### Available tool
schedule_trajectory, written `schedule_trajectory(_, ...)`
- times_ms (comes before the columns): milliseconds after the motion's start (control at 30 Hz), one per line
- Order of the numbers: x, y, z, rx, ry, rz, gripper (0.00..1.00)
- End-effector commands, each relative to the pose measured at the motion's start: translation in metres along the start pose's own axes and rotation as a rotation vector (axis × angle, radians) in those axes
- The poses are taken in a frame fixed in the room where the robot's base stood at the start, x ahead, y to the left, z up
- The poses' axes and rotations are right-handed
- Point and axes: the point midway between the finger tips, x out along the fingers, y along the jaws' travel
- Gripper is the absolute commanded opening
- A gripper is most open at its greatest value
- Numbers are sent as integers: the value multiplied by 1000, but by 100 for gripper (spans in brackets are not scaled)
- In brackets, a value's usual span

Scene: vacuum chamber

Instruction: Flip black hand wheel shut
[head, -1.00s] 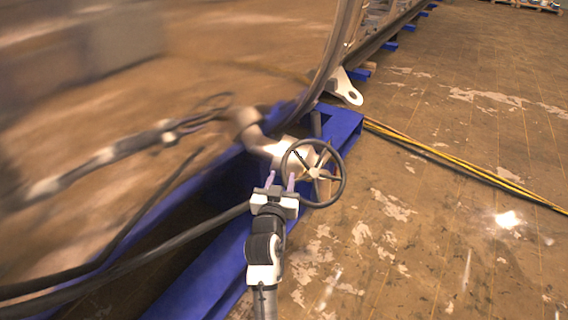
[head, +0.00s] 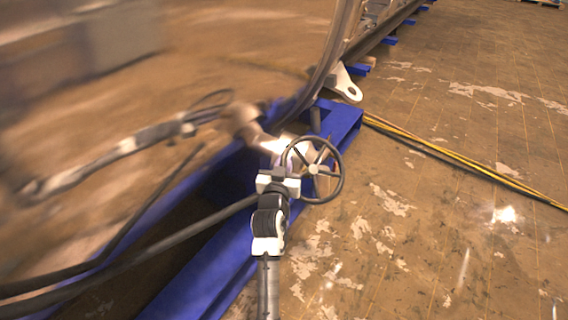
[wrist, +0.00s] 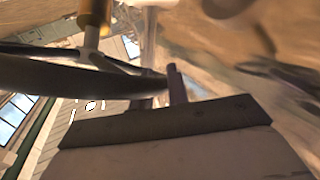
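The black hand wheel (head: 314,169) is a spoked ring with a light hub, mounted on a pale valve body (head: 287,148). My gripper (head: 280,172) is at the left side of the wheel, overlapping its rim in the head view. Its fingertips are hard to make out there. In the wrist view, the dark wheel rim (wrist: 70,76) comes in from the left and reaches my gripper's fingers (wrist: 160,92). I cannot tell whether the fingers are closed on the rim. A brass-coloured shaft end (wrist: 94,14) shows above the rim.
A blue frame (head: 340,122) runs under the valve, beside a large round metal flange (head: 335,60). Dark hoses (head: 130,252) cross at the left. Yellow and black cables (head: 460,162) lie on the worn floor, which is open at the right.

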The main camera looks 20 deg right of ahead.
Motion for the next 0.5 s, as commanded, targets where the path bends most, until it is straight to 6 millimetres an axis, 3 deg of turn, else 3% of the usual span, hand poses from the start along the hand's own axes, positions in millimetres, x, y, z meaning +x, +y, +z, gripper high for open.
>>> schedule_trajectory(500, 4, -2, -1, 22, -17, 35, 0)
